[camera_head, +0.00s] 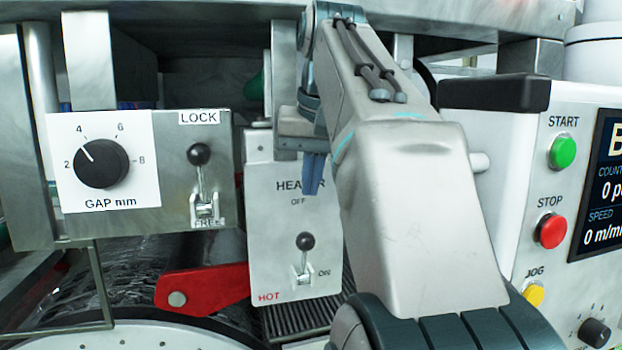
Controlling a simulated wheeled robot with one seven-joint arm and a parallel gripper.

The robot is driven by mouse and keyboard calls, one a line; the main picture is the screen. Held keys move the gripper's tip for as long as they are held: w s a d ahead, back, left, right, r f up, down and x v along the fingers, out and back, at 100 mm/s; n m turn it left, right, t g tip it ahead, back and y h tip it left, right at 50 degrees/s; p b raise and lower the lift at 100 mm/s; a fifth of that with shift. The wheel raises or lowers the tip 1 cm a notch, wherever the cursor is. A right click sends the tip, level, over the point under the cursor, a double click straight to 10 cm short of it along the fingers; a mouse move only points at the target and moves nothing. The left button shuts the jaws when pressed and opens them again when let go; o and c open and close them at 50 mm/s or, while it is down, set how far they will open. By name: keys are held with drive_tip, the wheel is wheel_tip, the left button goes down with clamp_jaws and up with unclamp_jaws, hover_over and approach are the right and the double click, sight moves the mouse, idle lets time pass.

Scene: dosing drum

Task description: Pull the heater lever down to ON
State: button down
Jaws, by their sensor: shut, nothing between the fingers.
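The heater lever (306,242) has a black ball knob on a short metal stem. It stands on a pale plate (265,230) marked HEATER, OFF, ON and HOT. The knob is above the stem's foot, between the OFF and ON words; I cannot tell its exact tilt toward me. My gripper (314,190) is shut and empty, its blue fingers pointing down over the upper part of the plate. It is above the knob and apart from it in the picture.
Left are the GAP mm dial (101,163) and the LOCK/FREE lever (200,155). A red bracket (203,288) sits below them. On the right is a control panel with a green START button (562,152) and red STOP button (551,231). A metal beam (190,12) runs overhead.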

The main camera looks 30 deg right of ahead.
sight(307, 215)
drive_tip(key=x, duration=0.7)
drive_tip(key=shift+s+f+b, duration=0.1)
drive_tip(key=shift+f+b, duration=0.05)
drive_tip(key=shift+b, duration=0.3)
